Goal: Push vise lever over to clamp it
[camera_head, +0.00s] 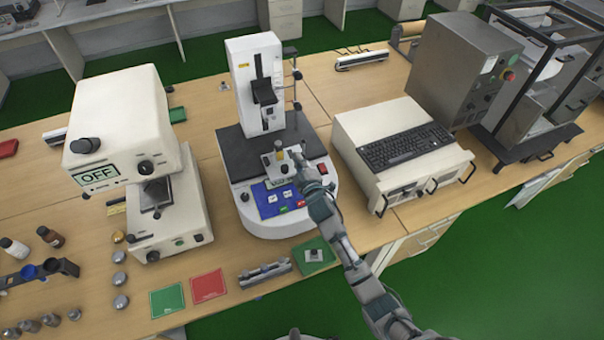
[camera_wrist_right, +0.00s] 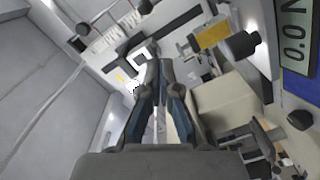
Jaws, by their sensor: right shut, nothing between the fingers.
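A small pale metal vise (camera_head: 276,166) stands on the dark base of the white test machine in the head view. A yellow piece (camera_head: 281,154) shows at it; a yellow piece also shows at the upper right of the right wrist view (camera_wrist_right: 212,36), beside a black knob (camera_wrist_right: 243,45). I cannot tell surely which part is the lever. My right gripper (camera_head: 299,158) is at the right side of the vise, partly covering it. Its fingers are together and empty in the right wrist view (camera_wrist_right: 159,66). Contact with the lever cannot be told. My left gripper is not in view.
The white test machine's column (camera_head: 246,90) rises behind the vise, and its blue control panel (camera_head: 279,198) lies in front. A white unit with a keyboard (camera_head: 405,147) stands to the right. A microscope-like tester (camera_head: 120,120) stands to the left.

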